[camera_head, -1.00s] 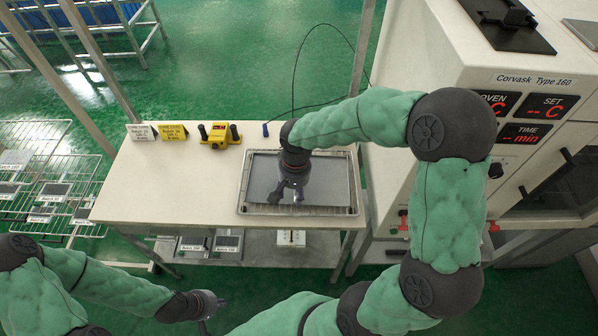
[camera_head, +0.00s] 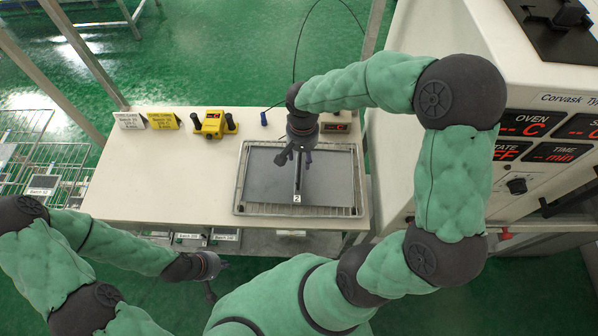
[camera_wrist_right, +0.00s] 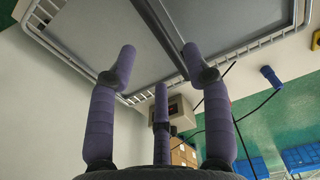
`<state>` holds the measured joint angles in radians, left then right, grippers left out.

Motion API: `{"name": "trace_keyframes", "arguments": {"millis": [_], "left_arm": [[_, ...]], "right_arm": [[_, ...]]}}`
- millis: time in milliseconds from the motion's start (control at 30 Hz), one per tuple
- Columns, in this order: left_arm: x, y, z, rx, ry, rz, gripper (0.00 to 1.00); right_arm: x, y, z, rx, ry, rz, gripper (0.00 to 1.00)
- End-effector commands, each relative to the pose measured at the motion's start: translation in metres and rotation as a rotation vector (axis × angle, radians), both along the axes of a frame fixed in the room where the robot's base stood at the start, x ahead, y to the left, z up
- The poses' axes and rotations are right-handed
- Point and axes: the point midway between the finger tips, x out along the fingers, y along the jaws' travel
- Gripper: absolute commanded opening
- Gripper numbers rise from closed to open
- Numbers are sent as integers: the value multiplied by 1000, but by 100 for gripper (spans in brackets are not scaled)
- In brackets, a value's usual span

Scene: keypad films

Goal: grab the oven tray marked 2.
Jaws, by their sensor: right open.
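The oven tray (camera_head: 335,184) lies flat on the white table at its right end. It is a grey sheet in a wire rim with a dark bar across its middle, and a small label 2 (camera_head: 296,198) sits at its near edge. My right gripper (camera_head: 293,158) is above the far part of the tray, open and empty. In the right wrist view its purple fingers (camera_wrist_right: 158,62) are spread, with the tray (camera_wrist_right: 110,35) and its bar beyond them. Contact cannot be told. My left gripper (camera_head: 211,280) is low at the lower left, away from the table; its finger state is unclear.
Two label cards, white (camera_head: 129,121) and yellow (camera_head: 162,121), and a yellow device (camera_head: 213,124) stand at the table's back. A small display box (camera_head: 337,122) is behind the tray. The oven (camera_head: 500,110) stands at the right.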

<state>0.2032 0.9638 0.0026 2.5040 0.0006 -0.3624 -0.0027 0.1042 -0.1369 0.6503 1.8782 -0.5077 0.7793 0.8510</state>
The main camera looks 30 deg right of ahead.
Motion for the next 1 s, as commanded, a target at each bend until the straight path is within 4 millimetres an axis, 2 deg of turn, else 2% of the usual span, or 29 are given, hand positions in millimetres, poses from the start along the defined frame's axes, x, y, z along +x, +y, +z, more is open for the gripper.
{"name": "trace_keyframes", "arguments": {"millis": [267, 600, 867, 1000], "left_arm": [[0, 0, -3, 0, -1, -1, 0], [1, 0, -13, 0, -1, -1, 0], [0, 0, -13, 0, -1, -1, 0], [1, 0, -13, 0, -1, -1, 0]], "right_arm": [[1, 1, -16, 1, 1, 1, 50], [4, 3, -59, 1, 2, 1, 50], [5, 3, -61, 1, -1, 0, 50], [5, 3, -61, 1, -1, 0, 10]]}}
